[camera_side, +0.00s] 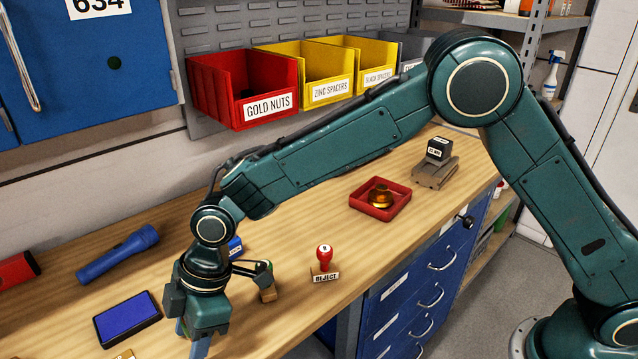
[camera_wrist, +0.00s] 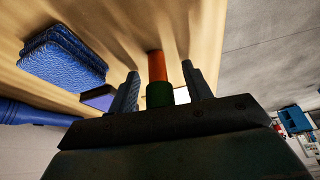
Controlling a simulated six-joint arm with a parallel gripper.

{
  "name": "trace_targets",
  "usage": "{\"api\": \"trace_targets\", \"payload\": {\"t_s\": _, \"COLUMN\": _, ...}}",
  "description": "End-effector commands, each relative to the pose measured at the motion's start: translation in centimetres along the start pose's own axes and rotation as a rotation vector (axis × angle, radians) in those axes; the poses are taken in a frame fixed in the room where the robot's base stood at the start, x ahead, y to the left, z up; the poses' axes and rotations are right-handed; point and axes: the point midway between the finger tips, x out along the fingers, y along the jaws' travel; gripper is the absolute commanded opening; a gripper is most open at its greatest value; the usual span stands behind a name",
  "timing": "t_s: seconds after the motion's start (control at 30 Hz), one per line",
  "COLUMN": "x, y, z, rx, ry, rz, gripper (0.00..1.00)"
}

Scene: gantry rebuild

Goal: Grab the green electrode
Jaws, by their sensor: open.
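My gripper (camera_wrist: 160,69) is open in the wrist view, with one finger on each side of a short upright-looking cylinder. The cylinder has a green part (camera_wrist: 159,95) close to the gripper body and an orange part (camera_wrist: 157,66) beyond it; this looks like the green electrode. Gaps show between it and both fingers, so it does not look gripped. In the side view my gripper (camera_side: 197,342) points down low over the front left of the bench, partly cut off by the bottom edge.
A blue ink pad (camera_side: 128,319) lies left of my gripper, with a blue flashlight (camera_side: 118,254) behind it. A red-handled REJECT stamp (camera_side: 324,263) stands to the right. A red tray (camera_side: 380,210) holds a brass piece. A textured blue stack (camera_wrist: 62,55) shows in the wrist view.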

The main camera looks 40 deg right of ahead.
Motion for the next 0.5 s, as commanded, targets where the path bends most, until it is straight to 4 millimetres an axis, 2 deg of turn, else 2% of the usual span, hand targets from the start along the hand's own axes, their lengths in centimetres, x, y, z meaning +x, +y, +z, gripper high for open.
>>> {"api": "trace_targets", "payload": {"t_s": 0.47, "x": 0.02, "y": -0.01, "z": 0.01, "rx": 0.000, "ry": 0.000, "rz": 0.000, "gripper": 0.49}}
{"api": "trace_targets", "payload": {"t_s": 0.5, "x": 0.02, "y": -0.01, "z": 0.01, "rx": 0.000, "ry": 0.000, "rz": 0.000, "gripper": 0.42}}
